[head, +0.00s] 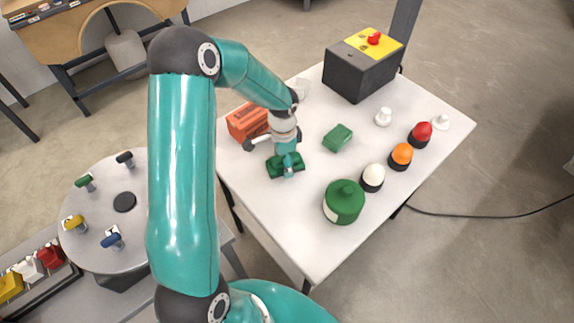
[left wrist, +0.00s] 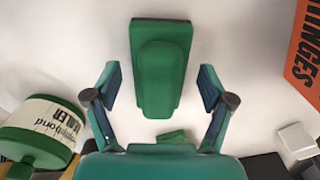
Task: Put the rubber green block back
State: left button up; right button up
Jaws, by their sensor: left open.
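A green block (head: 273,169) with a flat base and a raised rounded top lies on the white table (head: 310,245). In the left wrist view this green block (left wrist: 162,70) lies between the fingers, with a gap on both sides. My left gripper (head: 288,170) is open above it, pointing down. A second green block (head: 337,138) lies to the right on the table; a piece of it (left wrist: 172,136) shows near my palm in the left wrist view. I cannot tell from the pictures which one is rubber. My right gripper is not in view.
An orange box (head: 247,121) stands behind left of the gripper. A green-lidded tub (head: 343,202) stands at the front right, beside white, orange (head: 401,155) and red domes. The table's front corner is clear.

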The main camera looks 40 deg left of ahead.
pick_arm(q)
notch_tip(320, 180, up, 11)
jog(key=shift+b, duration=0.3)
dwell(0.4)
jog(key=shift+f, duration=0.1)
